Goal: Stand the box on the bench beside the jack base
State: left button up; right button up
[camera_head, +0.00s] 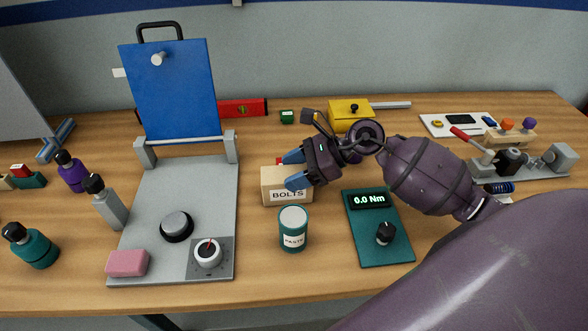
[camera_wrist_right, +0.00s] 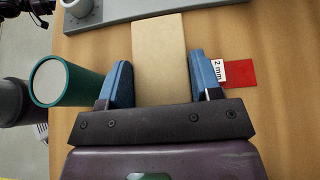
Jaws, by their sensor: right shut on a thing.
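The beige box marked BOLTS (camera_head: 287,195) is upright at the middle of the bench (camera_head: 300,278). My right gripper (camera_head: 291,170) is shut on it, with one blue finger on each side; its plain beige face also shows in the right wrist view (camera_wrist_right: 159,60). I cannot tell whether its underside touches the wood. No part is labelled as the jack base. A flat grey plate (camera_head: 165,185) with a raised blue panel lies left of the box, and a gap of wood separates them. My left gripper is not in view.
A teal PASTE tub (camera_head: 293,230) stands close in front of the box. A teal 0.0 Nm meter (camera_head: 379,245) lies to the right. A red block marked 2 mm (camera_wrist_right: 240,74) is near the box. A grey fixture (camera_head: 530,163) stands far right.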

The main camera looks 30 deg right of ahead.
jog(key=shift+f, duration=0.1)
jog(key=o, duration=1.1)
jog(key=shift+o, duration=0.2)
jog(key=v, duration=1.2)
jog(key=shift+b, duration=0.35)
